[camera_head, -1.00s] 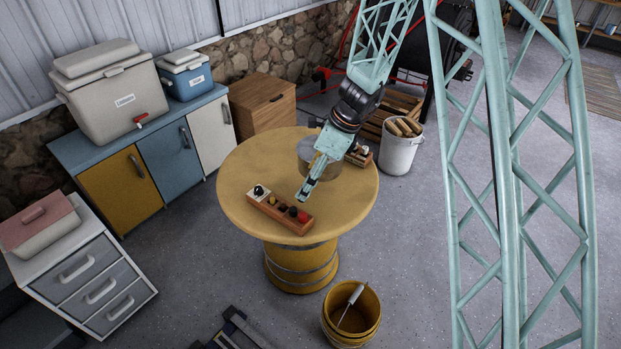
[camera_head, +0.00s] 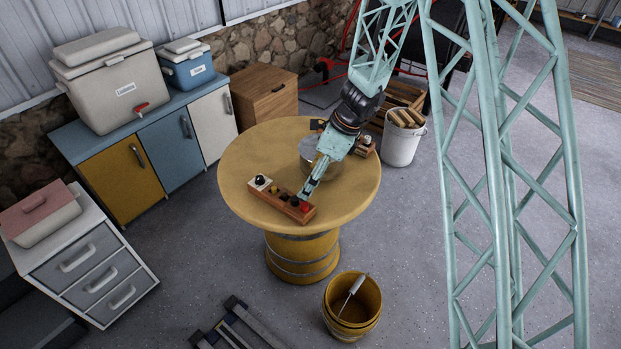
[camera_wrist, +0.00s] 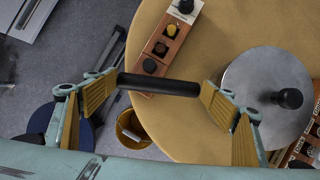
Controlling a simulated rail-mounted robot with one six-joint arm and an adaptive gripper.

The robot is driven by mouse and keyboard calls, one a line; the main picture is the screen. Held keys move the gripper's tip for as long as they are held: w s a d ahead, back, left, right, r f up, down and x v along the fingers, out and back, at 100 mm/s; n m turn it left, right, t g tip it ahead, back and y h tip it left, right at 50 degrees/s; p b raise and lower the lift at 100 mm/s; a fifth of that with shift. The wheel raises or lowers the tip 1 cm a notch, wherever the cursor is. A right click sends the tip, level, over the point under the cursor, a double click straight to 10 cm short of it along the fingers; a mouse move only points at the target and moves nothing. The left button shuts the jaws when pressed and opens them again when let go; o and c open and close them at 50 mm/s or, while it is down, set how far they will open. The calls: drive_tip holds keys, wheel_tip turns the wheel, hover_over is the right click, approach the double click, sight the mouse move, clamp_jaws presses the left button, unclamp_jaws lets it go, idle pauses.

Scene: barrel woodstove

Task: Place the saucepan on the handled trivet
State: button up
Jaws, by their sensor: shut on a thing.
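The saucepan (camera_head: 318,165) is a grey round pan on or just above the round yellow table; I cannot tell which. In the wrist view its grey lid (camera_wrist: 250,72) with a black knob shows at the right. My gripper (camera_head: 304,194) points down near the table's front middle, beside the pan. In the wrist view, the yellow-padded fingers of my gripper (camera_wrist: 160,92) are at both ends of a black bar-shaped handle (camera_wrist: 158,84). It looks like the pan's handle, but the right finger hides any join. I cannot make out a handled trivet.
The table (camera_head: 245,165) carries a wooden block with knobs (camera_head: 282,202) close to my gripper. Another wooden block (camera_head: 365,148) with small items stands behind the pan. The table's left side is clear. A yellow bucket (camera_head: 352,305) and a white bucket (camera_head: 402,143) stand on the floor.

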drive_tip(key=shift+f+b, duration=0.5)
drive_tip(key=shift+f, duration=1.15)
drive_tip(key=o, duration=1.2)
drive_tip(key=shift+r, duration=0.15)
drive_tip(key=shift+p+v, duration=1.5)
drive_tip(key=shift+v, duration=4.35)
drive_tip(key=shift+r, duration=0.15)
